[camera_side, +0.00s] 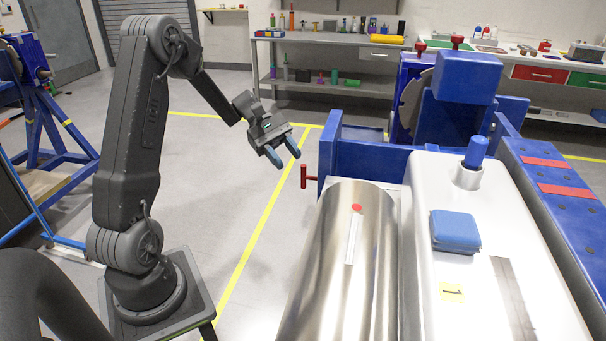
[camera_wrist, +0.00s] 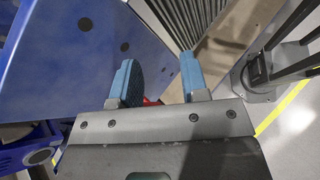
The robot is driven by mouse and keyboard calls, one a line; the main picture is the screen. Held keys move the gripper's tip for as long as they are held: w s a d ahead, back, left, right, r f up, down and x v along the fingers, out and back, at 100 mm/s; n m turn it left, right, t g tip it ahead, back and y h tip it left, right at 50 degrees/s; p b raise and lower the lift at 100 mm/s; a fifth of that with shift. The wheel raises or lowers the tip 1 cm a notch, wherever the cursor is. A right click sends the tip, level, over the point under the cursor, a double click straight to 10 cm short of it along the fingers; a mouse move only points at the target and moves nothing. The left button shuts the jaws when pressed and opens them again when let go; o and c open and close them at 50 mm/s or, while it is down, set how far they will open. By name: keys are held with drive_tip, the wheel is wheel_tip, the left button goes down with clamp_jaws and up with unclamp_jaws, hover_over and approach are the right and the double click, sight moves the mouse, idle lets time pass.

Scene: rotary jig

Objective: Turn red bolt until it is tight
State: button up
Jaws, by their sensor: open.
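A red bolt (camera_side: 304,176) with a T-shaped handle sticks out of the left side of the blue jig (camera_side: 352,158). My gripper (camera_side: 288,157) is open with nothing between its blue fingers. In the side view it hangs just left of and a little above the bolt, seemingly apart from it. In the wrist view my gripper (camera_wrist: 157,62) shows both fingers spread. A bit of red (camera_wrist: 150,101) shows low between them, mostly hidden by the left finger and gripper body. How far the bolt is screwed in cannot be told.
A large metal cylinder (camera_side: 340,255) and a white housing (camera_side: 460,270) with a blue block (camera_side: 455,231) lie right of the bolt.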

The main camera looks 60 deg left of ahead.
sight(303, 174)
drive_tip(key=s+a+f+n+t+h, duration=0.1)
drive_tip(key=a+f+n+t, duration=0.3)
drive_tip(key=a, duration=0.3)
drive_tip(key=a+f+n+t+h, duration=0.2)
drive_tip(key=a+f+n+t, duration=0.25)
drive_tip(key=a, duration=0.25)
drive_tip(key=shift+g, duration=0.35)
drive_tip(key=x, duration=1.3)
drive_tip(key=shift+w+d+f, duration=0.15)
drive_tip(key=shift+d+f, duration=0.2)
drive_tip(key=shift+d, duration=0.05)
clamp_jaws()
